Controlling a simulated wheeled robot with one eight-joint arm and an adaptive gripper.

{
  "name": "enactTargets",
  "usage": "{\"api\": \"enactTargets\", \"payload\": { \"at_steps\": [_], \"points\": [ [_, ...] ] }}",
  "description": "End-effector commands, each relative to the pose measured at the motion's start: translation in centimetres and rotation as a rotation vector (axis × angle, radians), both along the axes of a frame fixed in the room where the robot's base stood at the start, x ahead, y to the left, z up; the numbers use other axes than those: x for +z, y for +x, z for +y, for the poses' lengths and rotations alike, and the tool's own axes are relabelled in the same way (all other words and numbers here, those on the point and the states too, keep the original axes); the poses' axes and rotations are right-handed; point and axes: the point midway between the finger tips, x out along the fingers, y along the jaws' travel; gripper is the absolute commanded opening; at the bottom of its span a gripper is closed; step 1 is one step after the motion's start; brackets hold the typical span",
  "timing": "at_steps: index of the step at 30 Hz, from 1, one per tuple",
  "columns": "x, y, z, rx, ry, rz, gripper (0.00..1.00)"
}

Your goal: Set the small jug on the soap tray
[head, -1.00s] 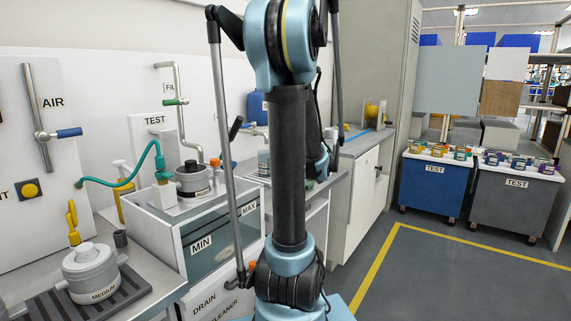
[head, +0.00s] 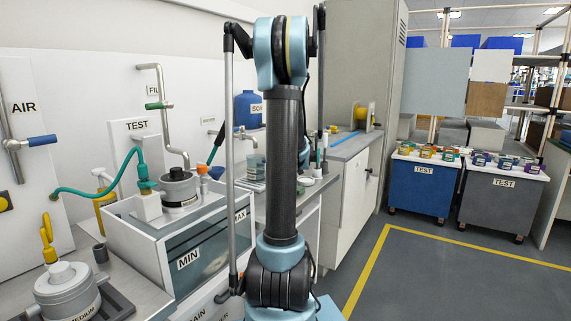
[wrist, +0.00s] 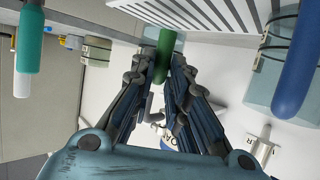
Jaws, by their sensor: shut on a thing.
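In the wrist view my gripper (wrist: 161,72) is shut on a green cylindrical part (wrist: 165,45). Whether this belongs to the small jug I cannot tell, since its lower end is cut off or hidden. A large blue soap jug (head: 247,108) stands at the back of the counter in the head view; its labelled side shows partly behind my fingers (wrist: 160,130). A slatted tray (wrist: 215,15) lies at the top of the wrist view, beside a clear container (wrist: 262,80). I cannot tell whether it is the soap tray. In the head view my arm hides my gripper.
A blue rod (wrist: 300,60) stands close on the right in the wrist view, and a teal-and-white rod (wrist: 29,45) on the left. In the head view a tank (head: 185,260) and a lidded pot (head: 68,290) stand left of my arm.

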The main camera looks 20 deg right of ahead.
Motion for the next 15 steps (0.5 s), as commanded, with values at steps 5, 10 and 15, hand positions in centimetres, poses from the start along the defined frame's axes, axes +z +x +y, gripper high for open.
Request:
{"api": "enactTargets", "payload": {
  "at_steps": [5,10,15],
  "points": [
    [0.0,3.4,-0.5,0.001,-0.001,0.000,0.00],
    [0.0,5.0,-0.8,0.001,0.000,0.000,0.00],
    [0.0,5.8,-0.9,0.001,0.000,0.000,0.00]
  ]
}}
